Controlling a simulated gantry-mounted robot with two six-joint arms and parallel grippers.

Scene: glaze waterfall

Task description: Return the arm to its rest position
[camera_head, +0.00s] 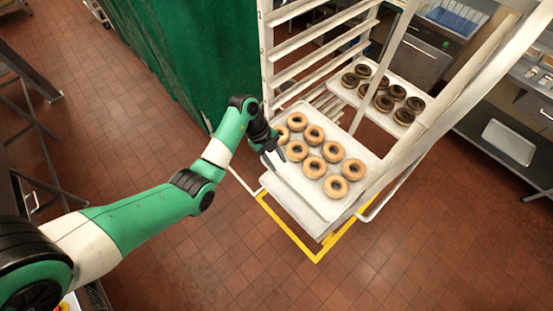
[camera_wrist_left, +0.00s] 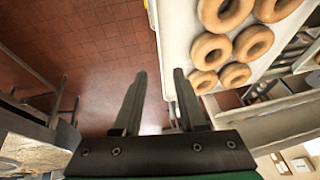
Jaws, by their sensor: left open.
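My left arm (camera_head: 150,212) is green and white and reaches from the lower left to the rack. Its left gripper (camera_head: 276,154) is at the left edge of a white tray of plain doughnuts. In the left wrist view, the left gripper (camera_wrist_left: 158,85) shows two dark fingers spread apart with nothing between them. The tray (camera_head: 328,209) carries several pale ring doughnuts (camera_head: 313,134). In the left wrist view, the doughnuts (camera_wrist_left: 253,43) are to the right of the fingers. My right gripper is not in view.
A pale wheeled rack (camera_head: 268,62) holds the tray and has a yellow base frame (camera_head: 300,243). Another tray (camera_head: 394,84) holds dark doughnuts (camera_head: 396,92). A green curtain-like panel (camera_head: 195,50) stands behind my arm. The red tiled floor (camera_head: 120,160) is open at the left.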

